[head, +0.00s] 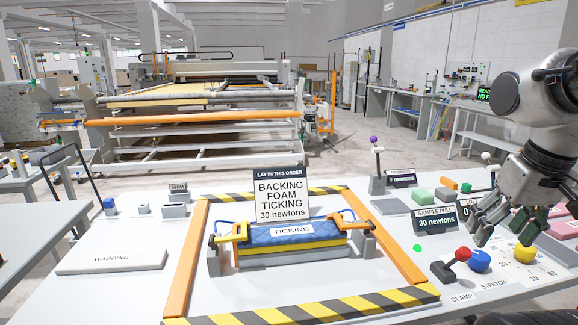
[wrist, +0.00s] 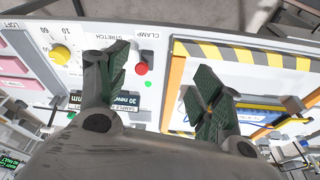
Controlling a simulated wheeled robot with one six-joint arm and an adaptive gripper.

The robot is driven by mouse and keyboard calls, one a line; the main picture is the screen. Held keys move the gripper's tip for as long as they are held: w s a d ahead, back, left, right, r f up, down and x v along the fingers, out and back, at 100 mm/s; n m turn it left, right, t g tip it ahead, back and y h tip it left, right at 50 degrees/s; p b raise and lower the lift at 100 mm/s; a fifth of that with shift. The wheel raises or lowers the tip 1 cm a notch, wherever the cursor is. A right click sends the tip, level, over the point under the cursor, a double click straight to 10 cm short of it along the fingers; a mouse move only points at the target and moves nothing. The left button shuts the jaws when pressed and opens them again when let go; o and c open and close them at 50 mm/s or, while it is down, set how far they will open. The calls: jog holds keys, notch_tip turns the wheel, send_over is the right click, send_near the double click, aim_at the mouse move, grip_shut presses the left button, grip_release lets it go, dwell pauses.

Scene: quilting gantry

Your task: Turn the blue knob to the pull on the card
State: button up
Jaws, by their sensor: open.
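The blue knob (head: 480,261) sits on the white table at the right, above the STRETCH label. In the wrist view it cannot be seen; a finger seems to cover its place. The card (head: 281,198) reads backing, foam, ticking, 30 newtons. The sample pull display (head: 436,217) reads 30 newtons; part of it shows in the wrist view (wrist: 122,102). My gripper (head: 484,228) is open and empty, its fingers pointing down just behind the blue knob. In the wrist view my gripper (wrist: 163,82) has its fingers wide apart. Contact with the knob cannot be told.
A red clamp lever (head: 462,254) stands close left of the blue knob, and a yellow knob (head: 525,253) close right. A green light (head: 418,247) is lit nearby. A layered stack labelled ticking (head: 290,233) lies clamped inside an orange and striped frame (head: 410,262).

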jog(key=shift+s+a+r+n+t, duration=0.15)
jog(key=shift+a+r+n+t, duration=0.35)
jog(key=shift+a+r+t, duration=0.4)
jog(key=shift+d+r+g, duration=0.1)
jog(key=shift+g, duration=0.2)
dwell(1.5)
